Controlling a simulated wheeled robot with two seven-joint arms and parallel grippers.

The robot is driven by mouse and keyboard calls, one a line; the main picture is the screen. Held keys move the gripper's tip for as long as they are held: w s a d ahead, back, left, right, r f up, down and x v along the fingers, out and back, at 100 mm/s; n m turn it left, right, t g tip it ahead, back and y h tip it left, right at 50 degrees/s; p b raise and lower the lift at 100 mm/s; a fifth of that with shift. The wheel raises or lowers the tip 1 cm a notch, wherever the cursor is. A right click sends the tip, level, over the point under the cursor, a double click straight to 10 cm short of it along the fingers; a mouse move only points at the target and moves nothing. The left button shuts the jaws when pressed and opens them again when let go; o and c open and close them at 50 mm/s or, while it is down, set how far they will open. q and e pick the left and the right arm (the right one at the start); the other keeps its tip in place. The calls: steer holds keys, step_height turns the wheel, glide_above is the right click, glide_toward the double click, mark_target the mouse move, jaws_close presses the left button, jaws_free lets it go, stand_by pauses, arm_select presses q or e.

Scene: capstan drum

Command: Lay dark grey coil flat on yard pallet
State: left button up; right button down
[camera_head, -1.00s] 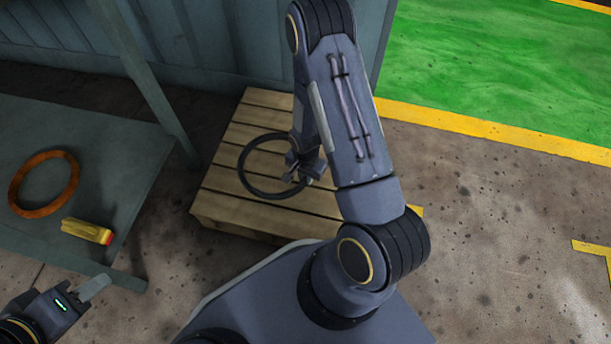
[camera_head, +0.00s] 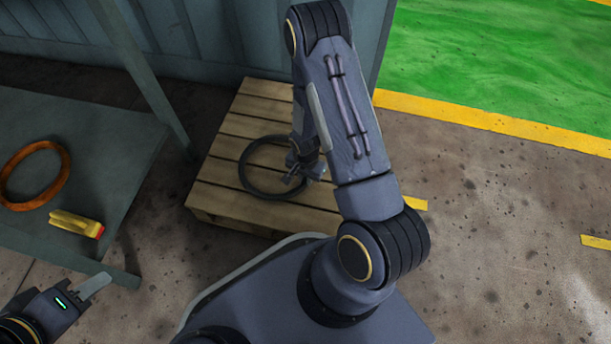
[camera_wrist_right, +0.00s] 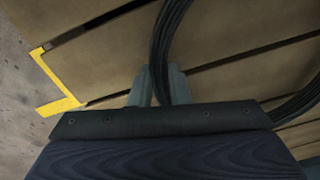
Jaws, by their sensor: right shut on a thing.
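The dark grey coil (camera_head: 247,178) is a ring over the wooden yard pallet (camera_head: 222,203) in the head view. My right gripper (camera_head: 298,176) is shut on the coil's right side; my arm hides part of that side. In the right wrist view the coil (camera_wrist_right: 168,40) passes between the two fingers of my right gripper (camera_wrist_right: 160,88), with pallet slats behind it. I cannot tell whether the coil touches the slats all round. My left gripper (camera_head: 92,288) is at the lower left, away from the pallet; its finger gap is not clear.
An orange-brown ring (camera_head: 62,180) and a yellow tool with a red end (camera_head: 76,223) lie on the grey table (camera_head: 110,150) at the left. A table leg (camera_head: 150,85) stands near the pallet. Open floor (camera_head: 500,220) lies to the right, with a green area beyond.

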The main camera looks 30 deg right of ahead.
steer(key=shift+f, duration=0.95)
stand_by(0.3)
steer(key=c, duration=1.3)
jaws_free()
step_height(320, 180, up, 7)
steer(key=p, duration=0.3)
steer(key=shift+r+p, duration=0.1)
steer(key=shift+p, duration=0.3)
steer(key=shift+r, duration=0.3)
